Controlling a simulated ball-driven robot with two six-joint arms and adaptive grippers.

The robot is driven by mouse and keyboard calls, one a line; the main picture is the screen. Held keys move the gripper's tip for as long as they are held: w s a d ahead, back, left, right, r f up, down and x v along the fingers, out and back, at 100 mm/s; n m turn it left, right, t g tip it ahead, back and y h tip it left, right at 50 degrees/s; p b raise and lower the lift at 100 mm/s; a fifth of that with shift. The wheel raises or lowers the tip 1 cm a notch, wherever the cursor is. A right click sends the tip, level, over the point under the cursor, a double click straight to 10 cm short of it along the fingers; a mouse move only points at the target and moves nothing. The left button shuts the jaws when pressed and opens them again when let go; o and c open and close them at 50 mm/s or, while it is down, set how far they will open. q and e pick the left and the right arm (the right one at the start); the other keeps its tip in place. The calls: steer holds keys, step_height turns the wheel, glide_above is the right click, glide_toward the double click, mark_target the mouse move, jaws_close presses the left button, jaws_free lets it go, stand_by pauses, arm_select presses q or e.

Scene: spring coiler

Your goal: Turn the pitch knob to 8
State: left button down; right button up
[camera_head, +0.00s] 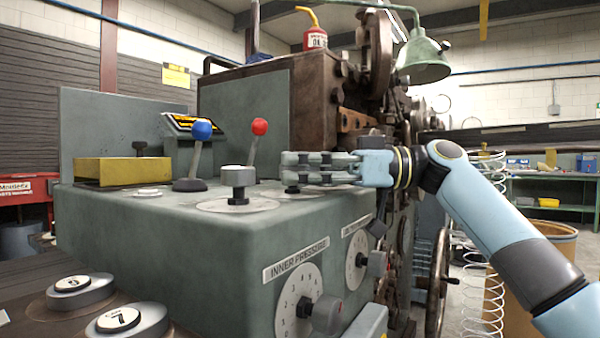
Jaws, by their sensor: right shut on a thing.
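My right gripper (305,168) reaches in from the right over the top of the green machine (130,230). Its fingers are shut on a dark knob (291,189), which they largely hide. The knob stands on a pale round dial plate (296,196); its markings are too small to read, so I cannot confirm it is the pitch knob or tell its setting. Left of it, another grey-topped knob (238,178) stands free on its own dial plate (238,205). My left gripper is not in view.
A red-balled lever (257,140) and a blue-balled lever (201,144) stand left of the gripper. The inner pressure dial (298,305) is on the front face. A yellow block (122,171) lies at the left. A wire spring (478,270) hangs at the right.

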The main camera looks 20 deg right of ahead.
steer(key=o, duration=1.2)
steer(key=v, duration=1.2)
